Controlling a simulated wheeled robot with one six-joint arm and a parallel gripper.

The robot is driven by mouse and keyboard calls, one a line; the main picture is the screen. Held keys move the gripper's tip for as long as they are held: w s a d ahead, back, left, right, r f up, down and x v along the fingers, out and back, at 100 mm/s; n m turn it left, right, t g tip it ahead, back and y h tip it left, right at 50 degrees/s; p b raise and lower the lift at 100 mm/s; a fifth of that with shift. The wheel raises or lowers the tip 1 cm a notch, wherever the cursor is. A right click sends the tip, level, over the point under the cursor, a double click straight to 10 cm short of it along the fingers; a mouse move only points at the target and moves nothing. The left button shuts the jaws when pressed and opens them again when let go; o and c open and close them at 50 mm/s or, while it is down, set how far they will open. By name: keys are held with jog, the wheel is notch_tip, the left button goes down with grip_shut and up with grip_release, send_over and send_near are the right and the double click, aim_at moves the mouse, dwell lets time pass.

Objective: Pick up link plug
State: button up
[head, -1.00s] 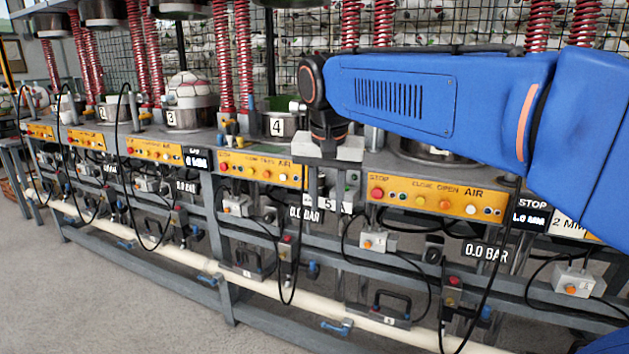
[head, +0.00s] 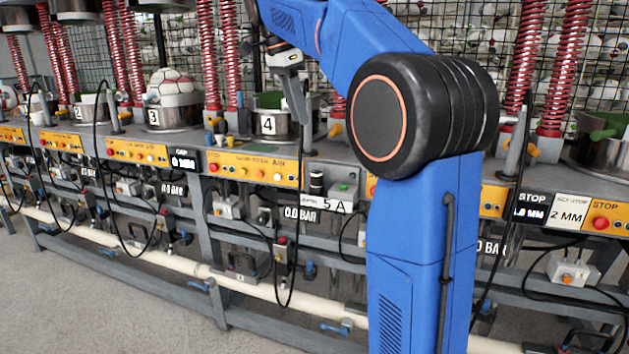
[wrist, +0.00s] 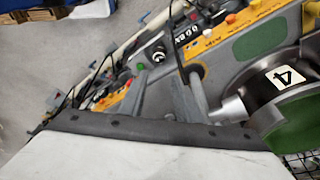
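My gripper (head: 289,92) is raised above the bench near press pot 4 in the head view, its fingers pointing down. In the wrist view its two grey fingers (wrist: 162,98) are spread apart with nothing held between them. I cannot tell for sure which item is the link plug. Small yellow and blue plug-like pieces (head: 217,128) stand on the bench left of pot 4. A dark cylinder (head: 316,183) stands beside a grey box with a green button (head: 343,191), by a "5 A" label, lower than my gripper.
Pot 4 (head: 269,121) stands close below and left of my gripper; it is at the right in the wrist view (wrist: 285,85). Red springs (head: 210,55) rise beside the presses. Yellow control panels (head: 255,167) line the bench front. Black cables hang below. The floor in front is clear.

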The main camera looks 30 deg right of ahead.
aim_at(316, 172)
jog(key=x, duration=1.7)
jog(key=shift+s, duration=0.1)
jog(key=c, duration=0.7)
